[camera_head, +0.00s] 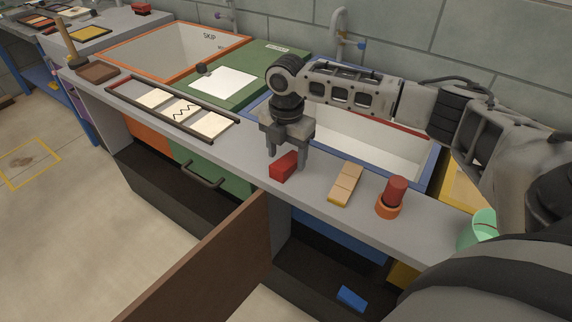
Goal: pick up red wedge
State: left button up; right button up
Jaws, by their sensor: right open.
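The red wedge (284,169) lies on the grey counter near its front edge, in front of the blue-rimmed basin. My right gripper (287,157) points down right over the wedge, with its fingers at the wedge's height. The fingers are apart, and I cannot tell whether they touch it. The wedge's back part is partly hidden by the gripper. My left gripper is not in view.
A tan block (346,184) and a red cylinder in an orange ring (389,208) stand to the right on the counter. A black-framed tray (220,136) lies to the left. A brown door (205,265) stands open below. A green cup (482,228) is at the far right.

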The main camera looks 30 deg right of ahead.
jog(key=shift+f, duration=0.8)
jog(key=c, duration=1.2)
jog(key=shift+r, duration=0.2)
jog(key=shift+r, duration=0.65)
jog(key=s+a+r, duration=0.3)
jog(key=s+r, duration=0.8)
jog(key=s, duration=0.2)
jog(key=shift+s+r, duration=0.15)
jog(key=shift+s, duration=0.1)
